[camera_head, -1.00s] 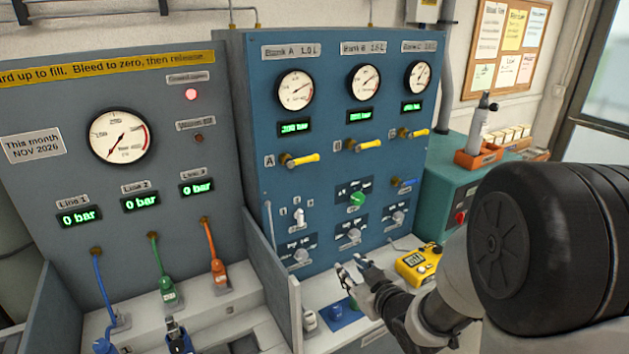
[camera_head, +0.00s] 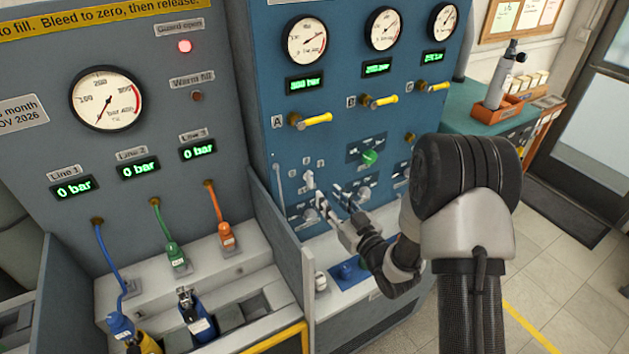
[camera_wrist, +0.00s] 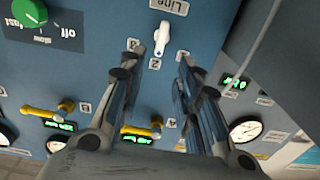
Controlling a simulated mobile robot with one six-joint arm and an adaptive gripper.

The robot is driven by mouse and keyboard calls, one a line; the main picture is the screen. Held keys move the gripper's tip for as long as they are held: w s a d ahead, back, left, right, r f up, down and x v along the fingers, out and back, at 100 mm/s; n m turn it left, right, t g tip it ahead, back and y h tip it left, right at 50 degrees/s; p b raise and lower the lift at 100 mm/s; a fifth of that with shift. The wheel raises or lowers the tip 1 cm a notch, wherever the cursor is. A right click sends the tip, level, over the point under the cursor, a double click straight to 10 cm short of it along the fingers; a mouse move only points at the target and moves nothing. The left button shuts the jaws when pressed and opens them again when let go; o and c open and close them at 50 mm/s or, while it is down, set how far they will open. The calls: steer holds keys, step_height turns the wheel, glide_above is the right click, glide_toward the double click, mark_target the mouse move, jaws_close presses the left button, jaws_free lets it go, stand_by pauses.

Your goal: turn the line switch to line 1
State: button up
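The line switch is a small white knob (camera_head: 309,180) on the lower left of the blue panel. In the wrist view the line switch (camera_wrist: 162,38) stands beyond and between my fingertips, untouched, with its narrow end toward the middle label, which looks like 2. The Line label (camera_wrist: 168,6) is at the top of that view, and small position labels fan out around the knob. My gripper (camera_head: 330,193) is at the panel, just below and right of the knob in the head view. In the wrist view my gripper (camera_wrist: 159,54) is open and empty, one finger on each side.
A green knob (camera_head: 369,157) is right of the switch. Yellow valve handles (camera_head: 314,119) stick out higher up. A grey side wall (camera_head: 276,215) stands left of the switch. A blue holder (camera_head: 348,271) and a white knob (camera_head: 320,281) are on the ledge below.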

mark_target(312, 177)
steer(key=x, duration=0.9)
steer(key=shift+c, duration=0.3)
jaws_close()
